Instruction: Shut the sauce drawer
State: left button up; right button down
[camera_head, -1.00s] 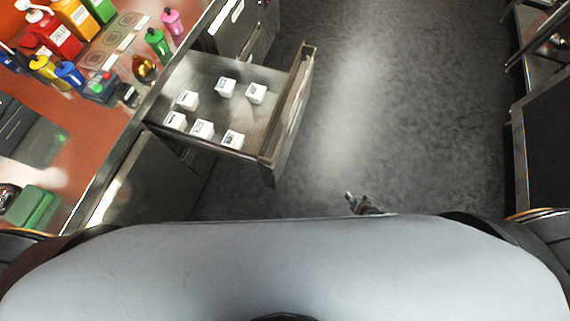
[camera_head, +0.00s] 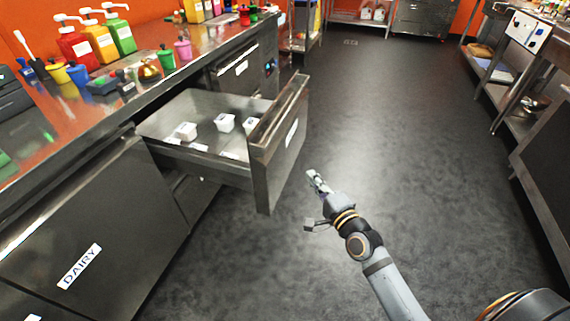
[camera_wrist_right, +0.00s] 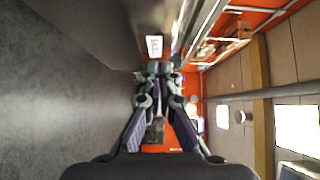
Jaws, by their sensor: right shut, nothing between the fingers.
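The open drawer (camera_head: 285,135) sticks out of the steel counter on the left in the head view. Its front has a white label, unreadable here, and several small white tubs (camera_head: 224,122) stand inside. My right gripper (camera_head: 314,178) is shut and empty, to the right of the drawer front and apart from it, over the floor. In the right wrist view the gripper (camera_wrist_right: 161,84) points along a steel face with a white label (camera_wrist_right: 154,46). My left gripper is out of view.
Pump bottles (camera_head: 100,40) and small coloured bottles stand on the counter (camera_head: 130,88). Below is a closed drawer labelled DAIRY (camera_head: 80,266). The floor (camera_head: 400,130) between the counter and the steel shelving (camera_head: 500,90) on the right is clear.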

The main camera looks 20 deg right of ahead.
jog(key=b, duration=0.1)
send_near(281, 150)
jog(key=w+d, duration=0.2)
jog(key=w, duration=0.1)
jog(key=shift+w+a+b, duration=0.5)
jog(key=shift+w+a, duration=0.55)
jog(key=shift+a, duration=0.15)
jog(key=shift+w+a, duration=0.25)
jog(key=shift+a, duration=0.15)
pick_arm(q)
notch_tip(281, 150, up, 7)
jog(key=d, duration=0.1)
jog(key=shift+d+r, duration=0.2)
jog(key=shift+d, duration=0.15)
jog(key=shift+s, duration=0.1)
